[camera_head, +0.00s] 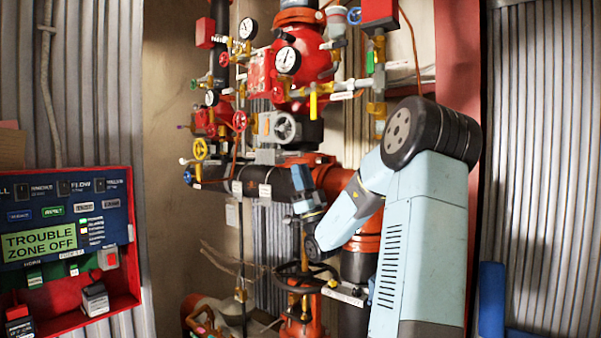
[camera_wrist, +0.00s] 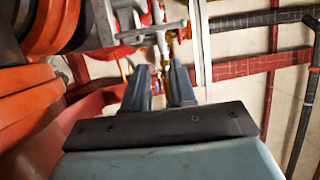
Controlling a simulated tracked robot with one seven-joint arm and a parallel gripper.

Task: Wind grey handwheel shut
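The grey handwheel (camera_head: 284,128) faces out from the red valve assembly in the head view, just left of centre. My gripper (camera_head: 301,176) points upward below the wheel and slightly to its right, apart from it in the picture. In the wrist view, the two blue-grey fingers of my gripper (camera_wrist: 159,75) stand apart with a gap and nothing clearly between them. Light grey fittings (camera_wrist: 150,35) show beyond the fingertips there. I cannot tell whether the handwheel is among them.
Gauges (camera_head: 287,60), a yellow handwheel (camera_head: 200,148) and a red handwheel (camera_head: 240,121) crowd the pipework. A dark handwheel (camera_head: 300,275) sits below my forearm. An alarm panel (camera_head: 68,235) is at left. Large orange pipework (camera_wrist: 30,105) lies left of my fingers.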

